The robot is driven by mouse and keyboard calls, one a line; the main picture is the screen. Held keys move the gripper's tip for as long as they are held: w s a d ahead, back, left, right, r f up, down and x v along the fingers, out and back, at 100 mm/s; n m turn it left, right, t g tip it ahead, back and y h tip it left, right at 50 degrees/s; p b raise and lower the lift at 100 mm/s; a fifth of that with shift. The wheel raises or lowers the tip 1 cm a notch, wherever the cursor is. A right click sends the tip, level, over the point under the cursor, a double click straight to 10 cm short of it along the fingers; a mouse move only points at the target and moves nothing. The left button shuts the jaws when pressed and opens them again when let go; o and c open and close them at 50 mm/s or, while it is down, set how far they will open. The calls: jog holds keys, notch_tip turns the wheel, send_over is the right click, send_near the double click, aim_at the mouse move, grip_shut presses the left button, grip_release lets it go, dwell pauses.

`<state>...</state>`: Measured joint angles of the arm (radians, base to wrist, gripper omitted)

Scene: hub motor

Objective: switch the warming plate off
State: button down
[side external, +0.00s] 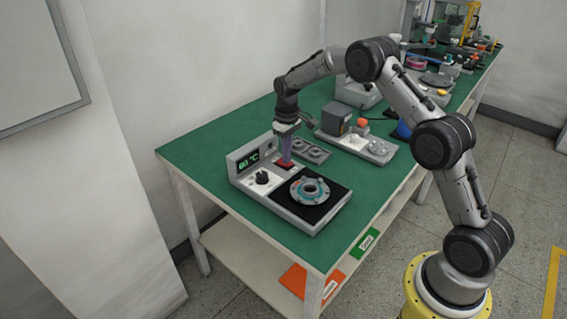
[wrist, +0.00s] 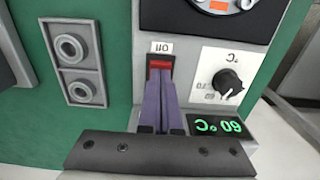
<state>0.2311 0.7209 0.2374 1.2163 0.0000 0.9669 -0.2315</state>
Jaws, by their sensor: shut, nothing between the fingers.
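The warming plate (side external: 325,218) is a grey unit on the green bench, with a black plate and a green-lit display (wrist: 218,127) reading 60 °C. Its red rocker switch (wrist: 160,64) sits in a dark frame beside a small upside-down label (wrist: 160,47) that seems to read "Off". My gripper (wrist: 160,80) is shut and empty, its purple fingers pointing at the switch. In the side view my gripper (side external: 286,160) is down over the switch. The fingers hide part of the switch; I cannot tell whether they touch it or which way it is set.
A black dial (wrist: 228,82) is close beside the switch. A ring-shaped metal part (side external: 310,190) lies on the black plate. A grey two-socket fixture (wrist: 75,62) stands beside the unit, and another grey device (side external: 355,140) is behind it. Green bench (side external: 190,155) is bare at left.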

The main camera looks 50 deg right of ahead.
jog(key=shift+f, duration=0.4)
jog(key=shift+r, duration=3.55)
